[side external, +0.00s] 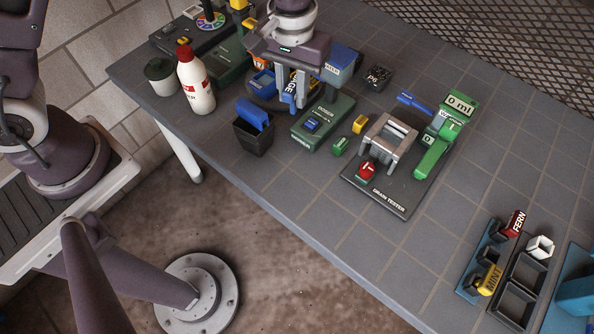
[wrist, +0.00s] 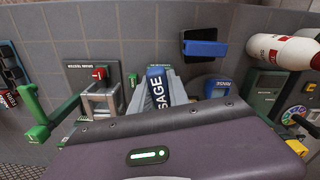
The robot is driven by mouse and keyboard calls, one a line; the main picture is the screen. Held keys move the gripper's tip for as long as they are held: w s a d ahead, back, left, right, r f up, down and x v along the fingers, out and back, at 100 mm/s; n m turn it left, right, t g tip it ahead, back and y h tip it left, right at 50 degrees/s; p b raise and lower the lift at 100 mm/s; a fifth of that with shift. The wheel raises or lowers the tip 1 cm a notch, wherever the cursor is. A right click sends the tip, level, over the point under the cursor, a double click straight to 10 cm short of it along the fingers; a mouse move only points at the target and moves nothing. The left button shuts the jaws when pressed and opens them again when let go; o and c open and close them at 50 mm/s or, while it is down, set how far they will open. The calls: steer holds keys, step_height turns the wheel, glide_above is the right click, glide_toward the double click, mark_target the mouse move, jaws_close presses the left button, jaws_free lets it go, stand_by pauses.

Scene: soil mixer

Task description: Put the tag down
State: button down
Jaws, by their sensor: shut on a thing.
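The blue tag lettered SAGE (wrist: 157,90) is held upright between the fingers of my gripper (wrist: 160,80) in the wrist view. In the side view my gripper (side external: 294,104) points down, with part of the blue tag showing between its fingers, next to the green box (side external: 332,126). The gap between the tag and the surface below cannot be judged. A red FERN tag (side external: 515,223) and a yellow MINT tag (side external: 490,279) stand in the blue rack (side external: 468,284) at the lower right.
A white bottle with a red cap (side external: 194,84) stands further left. Bare tiles lie between tester and rack.

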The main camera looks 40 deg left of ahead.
steer(key=s+d+m, duration=0.3)
steer(key=s+d, duration=0.3)
step_height(320, 180, down, 15)
steer(key=shift+w+a+r, duration=0.1)
steer(key=shift+w+a, duration=0.05)
steer(key=shift+f, duration=0.2)
steer(key=c, duration=1.3)
jaws_free()
steer(key=shift+o, duration=0.2)
steer(key=shift+r, duration=0.1)
